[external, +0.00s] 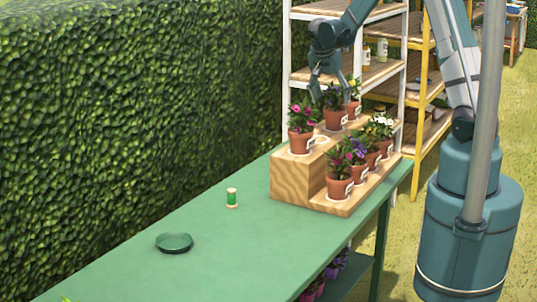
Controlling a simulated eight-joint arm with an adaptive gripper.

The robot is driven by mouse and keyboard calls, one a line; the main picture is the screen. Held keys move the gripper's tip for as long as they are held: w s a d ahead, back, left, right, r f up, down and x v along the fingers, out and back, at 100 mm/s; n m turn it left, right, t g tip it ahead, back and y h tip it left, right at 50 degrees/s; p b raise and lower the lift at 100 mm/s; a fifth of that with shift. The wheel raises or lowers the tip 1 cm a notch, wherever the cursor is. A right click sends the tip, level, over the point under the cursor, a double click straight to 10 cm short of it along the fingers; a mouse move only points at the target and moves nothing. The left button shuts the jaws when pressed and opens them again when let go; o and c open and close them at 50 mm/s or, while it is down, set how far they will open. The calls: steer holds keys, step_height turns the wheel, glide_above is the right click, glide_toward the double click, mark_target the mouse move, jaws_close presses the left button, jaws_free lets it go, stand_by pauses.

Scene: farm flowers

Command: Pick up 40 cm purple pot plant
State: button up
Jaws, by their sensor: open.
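Several terracotta pots with flowering plants stand on a stepped wooden stand. A purple-flowered pot plant (360,162) is on the lower front step, between a pot with pink or magenta flowers (339,180) and other pots. Its white label is too small to read. My gripper (330,90) is open and points down over the upper step, at the leaves of a back-row pot plant (335,112). That plant's flower color is hard to tell behind the fingers. The gripper is above and behind the purple-flowered plant, apart from it.
The wooden stand (290,180) sits on a green table (240,255). A pink-flowered pot (301,133) is at its upper left. A green spool (232,198) and a dark green dish (174,242) lie on the otherwise clear table. A white shelf (287,50) and a hedge (130,100) stand behind.

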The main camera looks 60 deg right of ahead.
mark_target(334, 117)
steer(key=shift+x, duration=1.1)
steer(key=shift+x, duration=2.55)
steer(key=shift+d, duration=0.15)
steer(key=shift+r, duration=0.1)
steer(key=c, duration=1.2)
